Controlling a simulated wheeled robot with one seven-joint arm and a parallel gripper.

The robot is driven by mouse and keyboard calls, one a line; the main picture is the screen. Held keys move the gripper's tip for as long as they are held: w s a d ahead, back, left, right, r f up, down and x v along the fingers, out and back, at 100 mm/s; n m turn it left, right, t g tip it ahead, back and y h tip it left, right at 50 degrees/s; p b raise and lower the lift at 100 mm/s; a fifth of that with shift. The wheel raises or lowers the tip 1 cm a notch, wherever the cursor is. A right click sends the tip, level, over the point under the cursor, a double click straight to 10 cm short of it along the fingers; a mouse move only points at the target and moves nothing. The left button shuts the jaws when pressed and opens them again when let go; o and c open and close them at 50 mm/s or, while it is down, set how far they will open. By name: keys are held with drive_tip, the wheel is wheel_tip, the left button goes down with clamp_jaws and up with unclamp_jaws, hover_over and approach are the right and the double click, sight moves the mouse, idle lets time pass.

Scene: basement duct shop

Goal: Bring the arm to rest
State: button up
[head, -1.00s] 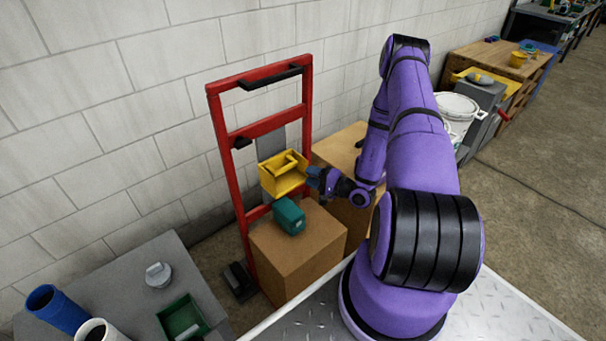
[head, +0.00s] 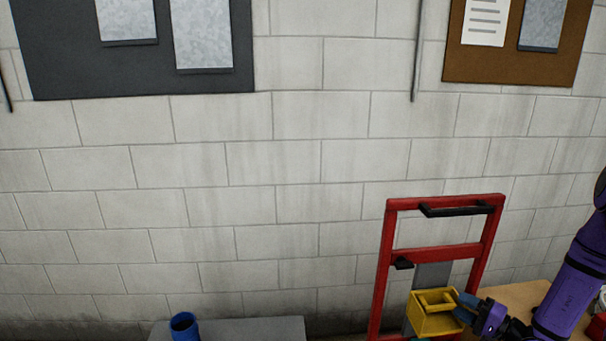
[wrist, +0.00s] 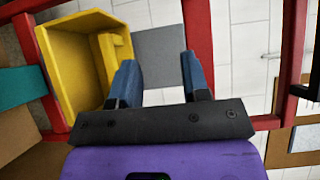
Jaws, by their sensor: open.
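My gripper (head: 468,306) is at the lower right of the head view, just right of a yellow open-topped bin (head: 420,324). In the wrist view my gripper (wrist: 161,80) has its two blue fingers spread apart, with nothing between them. The yellow bin (wrist: 72,58) lies to the left of the fingers there; the left finger overlaps its edge, and I cannot tell whether they touch. My purple arm reaches in from the right edge of the head view, and most of it is out of frame.
A red hand truck (head: 384,265) stands against the block wall behind the bin. A teal object (wrist: 20,86) is left of the bin in the wrist view. A grey table (head: 250,328) with a blue tube (head: 184,326) is at the bottom left.

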drive_tip(key=s+a+r+n+g, duration=0.25)
drive_tip(key=a+r+g, duration=0.2)
drive_tip(key=r, duration=0.45)
drive_tip(key=s+a+r+n+g, duration=0.2)
drive_tip(key=a+r+n+g, duration=0.15)
drive_tip(key=a+r, duration=0.35)
drive_tip(key=s+a+r+n+g, duration=0.25)
drive_tip(key=a+r+g, duration=0.2)
drive_tip(key=r, duration=0.55)
drive_tip(key=s+r+n+t+h, duration=0.1)
drive_tip(key=s+r+t+h, duration=0.3)
drive_tip(key=s+r+h, duration=0.7)
drive_tip(key=s+r, duration=0.5)
drive_tip(key=s, duration=0.4)
drive_tip(key=shift+a+r+n, duration=0.2)
drive_tip(key=shift+a+n, duration=0.15)
drive_tip(key=shift+a, duration=0.05)
